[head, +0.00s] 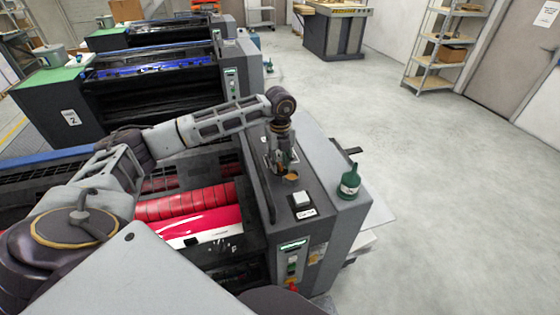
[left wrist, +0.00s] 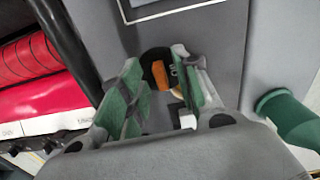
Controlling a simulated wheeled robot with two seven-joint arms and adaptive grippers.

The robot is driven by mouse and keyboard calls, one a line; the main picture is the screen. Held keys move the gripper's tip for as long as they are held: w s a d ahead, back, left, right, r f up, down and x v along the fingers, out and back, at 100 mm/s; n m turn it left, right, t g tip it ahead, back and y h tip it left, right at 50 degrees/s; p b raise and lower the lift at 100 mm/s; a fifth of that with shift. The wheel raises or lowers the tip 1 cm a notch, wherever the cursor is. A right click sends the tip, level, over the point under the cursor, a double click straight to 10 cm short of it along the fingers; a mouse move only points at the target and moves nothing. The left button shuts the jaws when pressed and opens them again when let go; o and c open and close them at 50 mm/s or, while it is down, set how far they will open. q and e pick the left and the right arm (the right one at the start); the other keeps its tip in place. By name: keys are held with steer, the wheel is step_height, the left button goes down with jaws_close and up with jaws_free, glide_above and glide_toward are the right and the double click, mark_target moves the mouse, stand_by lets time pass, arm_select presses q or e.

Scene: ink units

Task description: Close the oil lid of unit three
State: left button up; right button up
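My left gripper (head: 282,165) points down over the top of the front unit's end cabinet (head: 322,165). In the left wrist view its green-padded fingers (left wrist: 158,88) stand apart with nothing clearly held between them. A small orange-brown part (head: 291,177), seemingly at the oil lid, lies just beneath the fingertips. The left wrist view shows an orange piece (left wrist: 160,75) against a dark round patch, with a tan surface partly hidden behind one finger. I cannot tell the lid's exact angle or whether a finger touches it. My right gripper is not in view.
A white block (head: 301,199) and a small label (head: 306,213) sit nearer on the cabinet top. A green bottle (head: 350,182) stands at its right edge. Red rollers (head: 185,203) lie left. Unit two (head: 150,95) is behind. The floor at right is clear.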

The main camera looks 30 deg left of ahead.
arm_select(q)
steer(key=shift+f, duration=0.15)
jaws_close()
